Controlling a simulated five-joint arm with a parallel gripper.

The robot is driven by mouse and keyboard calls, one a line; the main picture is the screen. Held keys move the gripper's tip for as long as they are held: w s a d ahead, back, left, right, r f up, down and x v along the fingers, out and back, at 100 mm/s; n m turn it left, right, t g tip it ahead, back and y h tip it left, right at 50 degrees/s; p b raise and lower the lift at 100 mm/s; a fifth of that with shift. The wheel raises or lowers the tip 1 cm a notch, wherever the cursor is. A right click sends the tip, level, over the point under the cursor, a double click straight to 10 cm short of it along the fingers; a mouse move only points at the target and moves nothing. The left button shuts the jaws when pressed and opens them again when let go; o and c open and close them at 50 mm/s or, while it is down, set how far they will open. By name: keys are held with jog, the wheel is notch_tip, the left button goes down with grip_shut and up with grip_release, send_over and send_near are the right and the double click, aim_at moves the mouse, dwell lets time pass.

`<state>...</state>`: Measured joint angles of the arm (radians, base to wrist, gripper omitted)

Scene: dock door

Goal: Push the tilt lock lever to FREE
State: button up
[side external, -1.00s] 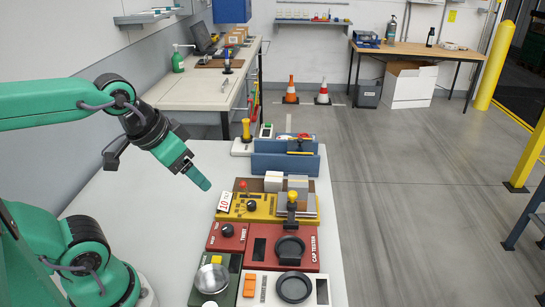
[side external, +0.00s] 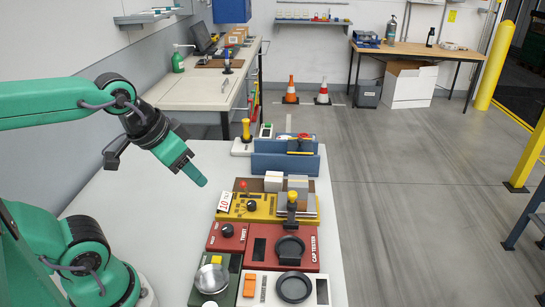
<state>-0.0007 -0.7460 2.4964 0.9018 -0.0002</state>
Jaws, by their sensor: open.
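My gripper (side external: 202,181) is a green tool end pointing down and right. It hangs above the white table, left of the yellow panel, apart from every device. From this side I cannot make out a gap between its fingers; nothing shows in it. No lever can be read as the tilt lock, and no FREE mark is legible. A small red-knobbed lever (side external: 243,184) stands on the yellow panel (side external: 268,212). A yellow-handled upright lever (side external: 246,129) stands on a white base at the back.
A red cap tester (side external: 262,243) and a green panel with a metal bowl (side external: 211,279) stand nearer the camera. A yellow-topped black post (side external: 292,200) rises at the yellow panel's right. A blue holder (side external: 286,164) stands behind. The white table (side external: 135,205) is clear to the left.

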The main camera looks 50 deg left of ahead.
jog(key=w+a+r+n+g, duration=0.1)
jog(key=w+a+r+g, duration=0.15)
jog(key=w, duration=0.45)
jog(key=n+g+h, duration=0.1)
jog(key=n+g, duration=0.2)
jog(key=g, duration=0.4)
send_over(245, 189)
jog(key=w+a, duration=0.2)
jog(key=w, duration=0.2)
notch_tip(245, 189, down, 14)
jog(key=shift+s+a+f, duration=0.1)
jog(key=shift+s+f, duration=0.15)
jog(key=shift+d+x, duration=0.15)
jog(key=shift+x, duration=1.8)
jog(key=shift+d+x, duration=0.1)
jog(key=shift+x, duration=1.8)
jog(key=shift+s, duration=0.1)
jog(key=shift+c, duration=0.2)
jog(key=shift+g, duration=0.25)
grip_shut()
